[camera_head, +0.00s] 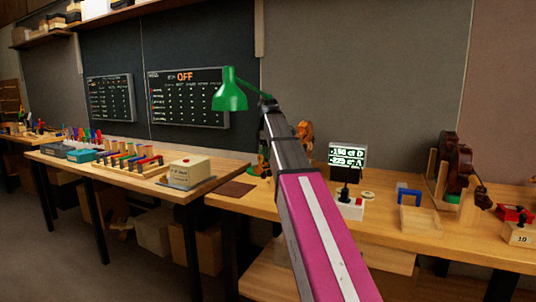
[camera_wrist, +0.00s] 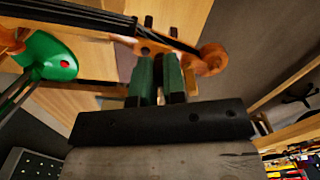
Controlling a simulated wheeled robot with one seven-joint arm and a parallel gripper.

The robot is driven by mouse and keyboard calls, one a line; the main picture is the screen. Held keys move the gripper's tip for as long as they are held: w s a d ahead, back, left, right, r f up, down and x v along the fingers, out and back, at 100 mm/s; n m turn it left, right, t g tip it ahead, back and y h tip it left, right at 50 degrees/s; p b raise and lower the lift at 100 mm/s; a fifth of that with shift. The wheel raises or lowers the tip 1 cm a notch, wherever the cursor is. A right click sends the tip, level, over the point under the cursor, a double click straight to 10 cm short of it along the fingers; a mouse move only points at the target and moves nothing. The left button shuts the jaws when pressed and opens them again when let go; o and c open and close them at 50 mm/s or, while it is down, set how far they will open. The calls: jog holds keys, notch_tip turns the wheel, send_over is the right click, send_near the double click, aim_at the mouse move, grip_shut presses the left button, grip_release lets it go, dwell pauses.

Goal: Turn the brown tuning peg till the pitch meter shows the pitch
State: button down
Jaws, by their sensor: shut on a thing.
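The violin's neck and scroll (camera_wrist: 211,59) cross the top of the wrist view. My gripper (camera_wrist: 158,66) has green fingers. They are closed together at the pegbox, shut on the tuning peg, which is mostly hidden between them. The pitch meter (camera_head: 347,155) stands right of my arm. Its dark screen has two pale green lines, which seem to read -150 and -225 with letters after them, too small to be sure.
A green lamp (camera_head: 230,92) hangs left of my arm. A brown mat (camera_head: 231,189) lies on the bench. Right of the meter are a blue arch-shaped piece (camera_head: 409,196), a rack with dark brown violin parts (camera_head: 455,165) and a red item (camera_head: 514,214). The bench front is mostly clear.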

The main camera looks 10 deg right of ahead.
jog(key=shift+w+n, duration=0.1)
jog(key=shift+n, duration=1.7)
jog(key=c, duration=1.5)
grip_release()
jog(key=shift+o, duration=0.2)
jog(key=shift+r, duration=0.1)
